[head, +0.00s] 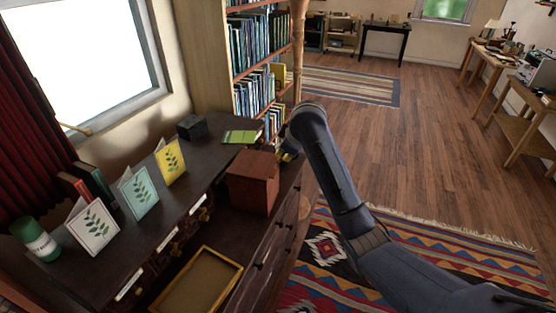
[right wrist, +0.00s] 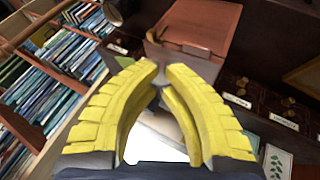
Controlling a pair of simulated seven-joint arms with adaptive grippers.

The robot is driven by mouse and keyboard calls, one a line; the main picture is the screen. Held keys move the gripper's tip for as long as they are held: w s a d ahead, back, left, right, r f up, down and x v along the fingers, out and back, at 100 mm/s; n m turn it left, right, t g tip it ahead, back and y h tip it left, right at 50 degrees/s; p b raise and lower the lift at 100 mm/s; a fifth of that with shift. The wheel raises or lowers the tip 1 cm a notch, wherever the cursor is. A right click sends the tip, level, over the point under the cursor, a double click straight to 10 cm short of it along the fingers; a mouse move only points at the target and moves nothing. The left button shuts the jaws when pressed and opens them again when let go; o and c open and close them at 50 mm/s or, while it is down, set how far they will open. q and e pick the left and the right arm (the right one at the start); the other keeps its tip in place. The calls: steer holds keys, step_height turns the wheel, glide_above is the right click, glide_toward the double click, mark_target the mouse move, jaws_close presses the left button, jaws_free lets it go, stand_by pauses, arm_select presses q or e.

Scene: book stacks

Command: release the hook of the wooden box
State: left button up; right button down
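The reddish-brown wooden box (head: 253,182) stands upright with its lid down at the right end of the dark cabinet. It also shows in the right wrist view (right wrist: 205,28), beyond the fingertips. A small brown curved piece at its lid edge looks like the hook (right wrist: 157,36); its exact state is too small to tell. My right gripper (head: 287,153) is at the box's far right side, partly hidden by my arm. In the right wrist view its yellow fingers (right wrist: 161,72) have a narrow gap between the tips, with nothing held there. My left gripper is not in view.
Several cards (head: 138,192) and a green-and-white can (head: 36,240) stand on the cabinet top (head: 185,195). A green book (head: 241,137) and a dark box (head: 192,127) lie behind the wooden box. A bookshelf (head: 235,40) rises behind. An empty wooden tray (head: 200,284) is in front.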

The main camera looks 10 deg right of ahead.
mark_target(277, 159)
stand_by(0.3)
steer(key=shift+x, duration=5.05)
steer(key=shift+d, duration=0.1)
steer(key=shift+w+d+g, duration=0.1)
steer(key=shift+w+g, duration=0.05)
steer(key=shift+g, duration=0.25)
